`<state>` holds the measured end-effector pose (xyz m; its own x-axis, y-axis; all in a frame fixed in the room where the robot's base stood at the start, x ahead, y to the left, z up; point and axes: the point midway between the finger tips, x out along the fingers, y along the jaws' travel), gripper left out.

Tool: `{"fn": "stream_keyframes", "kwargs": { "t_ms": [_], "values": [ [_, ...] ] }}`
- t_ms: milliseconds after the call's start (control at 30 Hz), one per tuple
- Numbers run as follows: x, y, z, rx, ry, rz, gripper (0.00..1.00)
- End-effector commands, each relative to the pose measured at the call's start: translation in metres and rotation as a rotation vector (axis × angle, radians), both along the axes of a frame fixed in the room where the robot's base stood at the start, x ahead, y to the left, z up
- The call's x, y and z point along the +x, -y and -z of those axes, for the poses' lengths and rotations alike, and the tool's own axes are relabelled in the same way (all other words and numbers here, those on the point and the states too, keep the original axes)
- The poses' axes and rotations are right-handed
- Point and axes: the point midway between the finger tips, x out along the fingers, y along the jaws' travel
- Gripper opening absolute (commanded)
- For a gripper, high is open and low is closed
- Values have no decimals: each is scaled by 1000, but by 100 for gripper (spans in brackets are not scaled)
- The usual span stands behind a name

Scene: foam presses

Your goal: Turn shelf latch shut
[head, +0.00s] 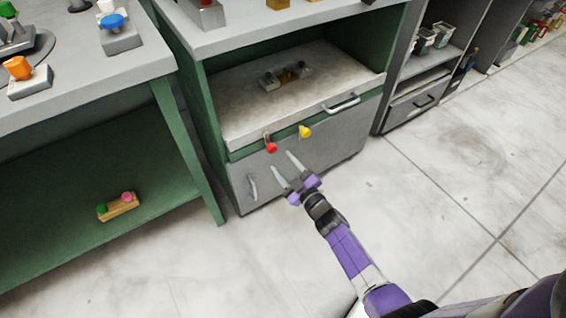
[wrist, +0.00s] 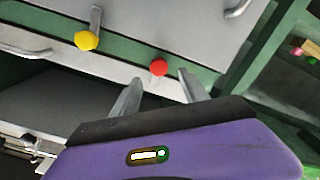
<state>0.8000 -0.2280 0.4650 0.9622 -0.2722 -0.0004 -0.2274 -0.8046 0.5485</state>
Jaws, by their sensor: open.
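Two latches with coloured knobs sit on the green rail of the cabinet (head: 234,155), and I cannot tell which one is the shelf latch. The red knob (head: 271,147) is on the left in the head view, and the yellow knob (head: 305,131) is to its right. The wrist view shows them the other way round, with yellow (wrist: 86,40) left of red (wrist: 159,67). A grey lever shows at the yellow knob. My gripper (head: 282,160) is open and empty, in front of the cabinet. In the wrist view the red knob appears between its fingertips (wrist: 160,76), apparently untouched.
A shelf tray (head: 240,118) with a handle (head: 342,104) lies above the rail. A grey lower door (head: 330,154) has its own handle (head: 252,186). A green-framed bench (head: 190,150) stands left, with a small wooden block (head: 120,209) below it. Floor to the right is clear.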

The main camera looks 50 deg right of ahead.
Motion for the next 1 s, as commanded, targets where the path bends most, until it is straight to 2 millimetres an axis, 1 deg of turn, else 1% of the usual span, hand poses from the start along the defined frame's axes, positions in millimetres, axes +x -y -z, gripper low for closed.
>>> {"fn": "stream_keyframes", "kwargs": {
  "t_ms": [33,100,267,333,467,600,733,900,1000],
  "values": [
    [-1,2,4,-15,-3,2,52],
    [-1,3,7,-45,-10,3,52],
    [1,5,5,-102,-27,6,52],
    [5,5,3,-110,-29,5,52],
    [21,10,3,-110,-28,4,52],
    [42,16,4,-109,-29,3,52],
    [59,21,4,-109,-29,5,52],
    [73,24,3,-109,-29,4,52],
    [75,25,2,-109,-31,4,52]
  ]
}}
